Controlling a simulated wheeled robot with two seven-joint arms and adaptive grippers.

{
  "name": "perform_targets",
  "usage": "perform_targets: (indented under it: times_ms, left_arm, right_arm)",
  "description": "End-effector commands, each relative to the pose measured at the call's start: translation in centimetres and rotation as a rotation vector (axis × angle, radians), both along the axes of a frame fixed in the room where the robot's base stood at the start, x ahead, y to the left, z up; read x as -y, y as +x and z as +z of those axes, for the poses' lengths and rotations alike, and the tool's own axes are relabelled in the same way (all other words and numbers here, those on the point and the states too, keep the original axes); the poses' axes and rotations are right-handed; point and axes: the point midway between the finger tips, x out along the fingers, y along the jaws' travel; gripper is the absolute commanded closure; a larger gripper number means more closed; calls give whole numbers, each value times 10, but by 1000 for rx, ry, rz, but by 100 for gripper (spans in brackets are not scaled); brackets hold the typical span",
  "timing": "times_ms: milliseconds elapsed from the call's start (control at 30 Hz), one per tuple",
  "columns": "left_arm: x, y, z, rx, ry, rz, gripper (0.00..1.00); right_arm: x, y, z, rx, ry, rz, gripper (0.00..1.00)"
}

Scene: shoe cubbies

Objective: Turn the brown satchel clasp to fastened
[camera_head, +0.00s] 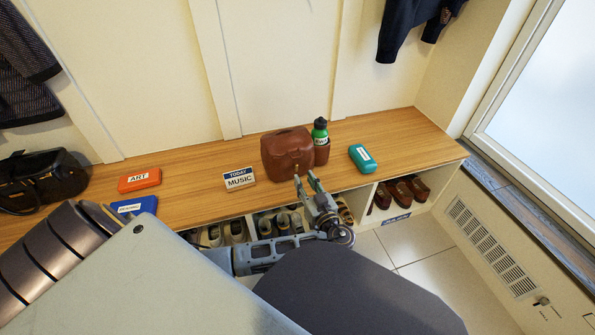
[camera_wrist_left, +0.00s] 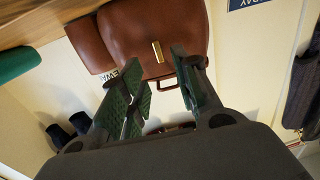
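The brown satchel (camera_head: 285,147) stands upright on the wooden bench. In the left wrist view the satchel (camera_wrist_left: 185,27) fills the top middle, with its small brass clasp (camera_wrist_left: 157,51) on the front. The clasp's long side runs nearly up and down in that picture, slightly tilted. My left gripper (camera_head: 305,178) is in front of the satchel, fingers pointing at the clasp area. In the left wrist view its fingers (camera_wrist_left: 160,80) are spread on either side below the clasp, with nothing between them. Contact with the clasp cannot be made out. My right gripper is not in view.
A green-capped bottle (camera_head: 320,132) sits in a brown holder right beside the satchel. A teal case (camera_head: 362,158) lies farther right, the MUSIC sign (camera_head: 239,179) to the left. An orange case (camera_head: 139,180) and black bag (camera_head: 45,178) are farther left. Shoes (camera_head: 400,191) fill cubbies below.

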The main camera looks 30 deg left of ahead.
Motion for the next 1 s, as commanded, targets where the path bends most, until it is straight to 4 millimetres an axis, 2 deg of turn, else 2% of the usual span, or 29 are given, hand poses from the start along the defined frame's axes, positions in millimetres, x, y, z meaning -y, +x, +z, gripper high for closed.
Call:
perform_targets:
  times_ms: [300,500,967,1000]
  left_arm:
    - [-35,24,0,2,2,1,69]
    - [-50,35,0,2,1,-1,69]
    - [-56,40,0,1,-1,0,69]
    - [-56,40,0,1,-1,0,73]
  right_arm:
    - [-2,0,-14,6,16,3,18]
    - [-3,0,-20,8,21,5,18]
    - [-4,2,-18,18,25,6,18]
    - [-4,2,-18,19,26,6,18]
